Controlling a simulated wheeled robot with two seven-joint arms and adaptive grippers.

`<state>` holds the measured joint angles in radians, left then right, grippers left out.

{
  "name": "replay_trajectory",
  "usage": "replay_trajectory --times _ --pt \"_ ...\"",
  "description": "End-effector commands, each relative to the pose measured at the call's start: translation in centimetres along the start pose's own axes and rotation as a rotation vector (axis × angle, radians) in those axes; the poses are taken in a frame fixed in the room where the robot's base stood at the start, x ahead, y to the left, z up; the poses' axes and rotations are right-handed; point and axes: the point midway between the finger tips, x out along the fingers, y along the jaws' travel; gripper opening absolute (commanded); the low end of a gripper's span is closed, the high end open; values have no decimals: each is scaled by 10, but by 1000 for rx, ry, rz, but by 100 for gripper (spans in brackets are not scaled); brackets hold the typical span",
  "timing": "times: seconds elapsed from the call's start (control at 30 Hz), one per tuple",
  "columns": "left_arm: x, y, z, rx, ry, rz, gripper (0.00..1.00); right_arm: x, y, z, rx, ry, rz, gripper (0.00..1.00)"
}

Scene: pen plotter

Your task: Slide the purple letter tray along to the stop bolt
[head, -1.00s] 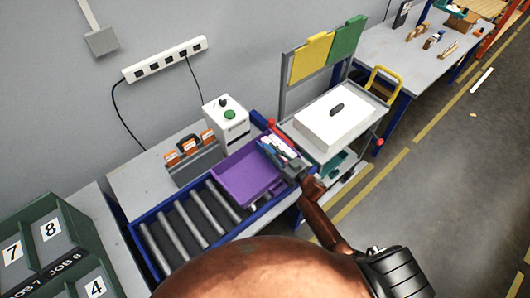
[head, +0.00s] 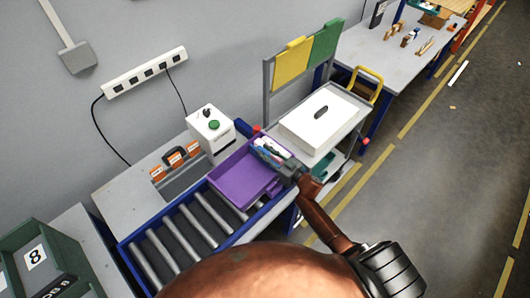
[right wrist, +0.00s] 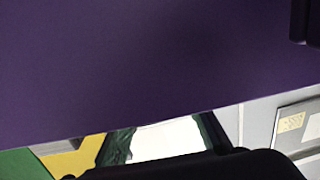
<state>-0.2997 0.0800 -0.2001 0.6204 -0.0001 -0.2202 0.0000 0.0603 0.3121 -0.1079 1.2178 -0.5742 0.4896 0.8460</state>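The purple letter tray (head: 235,186) sits on the right part of the roller conveyor (head: 166,243) in the head view. Small blue and white items (head: 266,148) lie at its far right side. My right gripper (head: 288,169) is at the tray's right side, seemingly touching it; its fingertips are hard to make out. In the right wrist view the tray's purple surface (right wrist: 140,60) fills the upper part, close to the camera. A red piece (head: 256,128), possibly the stop bolt, shows at the conveyor's far right corner. My left gripper is out of view.
A white box with a green button (head: 213,133) and a grey case with orange labels (head: 180,172) stand behind the conveyor. A cart with a white lidded box (head: 322,118) stands at the right. Bare rollers lie left of the tray.

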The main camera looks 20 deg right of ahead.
Motion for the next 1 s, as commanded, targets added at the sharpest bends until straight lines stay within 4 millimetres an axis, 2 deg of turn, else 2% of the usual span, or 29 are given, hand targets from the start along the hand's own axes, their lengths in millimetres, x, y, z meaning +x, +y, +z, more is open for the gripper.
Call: replay_trajectory --times 0.17,0.4,0.53,0.67,1.0 --pt "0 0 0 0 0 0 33 0 0 0 0 0 0 37" --pt "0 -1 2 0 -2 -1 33 0 0 0 0 0 0 37" --pt "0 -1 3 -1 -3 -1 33 -8 0 2 0 -2 1 37" --pt "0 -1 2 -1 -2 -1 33 -29 0 2 0 -3 1 37" --pt "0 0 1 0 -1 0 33 -97 0 0 0 -1 0 37"
